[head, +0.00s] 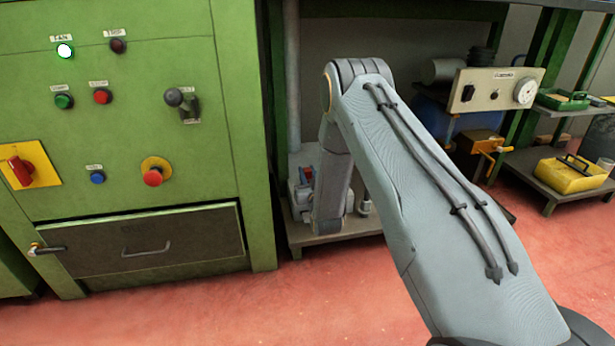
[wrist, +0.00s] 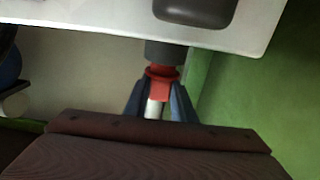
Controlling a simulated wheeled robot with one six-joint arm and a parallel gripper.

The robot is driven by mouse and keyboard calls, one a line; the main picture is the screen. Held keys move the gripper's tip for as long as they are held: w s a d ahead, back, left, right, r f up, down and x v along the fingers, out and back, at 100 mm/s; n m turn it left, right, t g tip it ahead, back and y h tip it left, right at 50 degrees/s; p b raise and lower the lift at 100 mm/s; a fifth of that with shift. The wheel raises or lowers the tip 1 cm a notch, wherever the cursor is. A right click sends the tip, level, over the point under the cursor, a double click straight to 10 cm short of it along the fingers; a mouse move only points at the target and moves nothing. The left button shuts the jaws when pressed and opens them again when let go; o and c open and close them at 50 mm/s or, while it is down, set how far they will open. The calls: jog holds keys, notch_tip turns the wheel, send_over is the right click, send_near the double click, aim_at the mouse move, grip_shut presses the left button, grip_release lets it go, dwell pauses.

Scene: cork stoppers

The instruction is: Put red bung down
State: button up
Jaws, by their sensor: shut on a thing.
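In the wrist view the red bung (wrist: 161,73) is between the two blue-grey fingers of my gripper (wrist: 158,97). The fingers are shut on it, one at each side. A pale, rod-like part shows between the fingers below the red. A dark grey cylinder (wrist: 166,51) is right above the bung; I cannot tell whether they touch. In the head view my arm reaches down to a low shelf beside the green cabinet, and I cannot make out the gripper or the bung there.
A pale panel (wrist: 120,28) with a dark rounded pad spans the top of the wrist view. A green wall (wrist: 250,95) is to its right. In the head view the green cabinet (head: 130,185) stands left of my arm. A yellow crate (head: 568,176) is at right. The red floor (head: 200,305) is open in front.

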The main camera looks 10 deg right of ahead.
aim_at(309, 170)
jog(key=r+p, duration=0.1)
jog(key=r, duration=0.1)
jog(key=r+p, duration=0.2)
jog(key=r, duration=0.1)
jog(key=r+p, duration=0.1)
jog(key=r, duration=0.2)
jog(key=shift+s+d+r, duration=0.2)
jog(key=shift+s+d, duration=0.05)
jog(key=shift+s, duration=0.1)
jog(key=s+r+n+g+y+p, duration=0.4)
jog(key=s+y, duration=0.3)
jog(key=s, duration=1.4)
jog(key=s+r+n+g+y+p, duration=0.3)
jog(key=s+n+y, duration=0.45)
jog(key=s, duration=1.25)
jog(key=w+a+r+m+t+h+p, duration=0.1)
jog(key=w+r+m+t+h+p, duration=0.25)
jog(key=r+p, duration=0.55)
jog(key=w+r+m+t+h+p, duration=0.2)
jog(key=w+r+m+h+p, duration=0.15)
jog(key=r+p, duration=0.6)
notch_tip(309, 170, up, 12)
jog(key=s+m+t+h+p, duration=0.1)
jog(key=m+h+p, duration=0.3)
jog(key=p, duration=1.4)
jog(key=shift+s+d+r+h, duration=0.25)
jog(key=shift+s+h, duration=0.25)
jog(key=shift+h, duration=1.25)
jog(key=shift+m+t, duration=0.25)
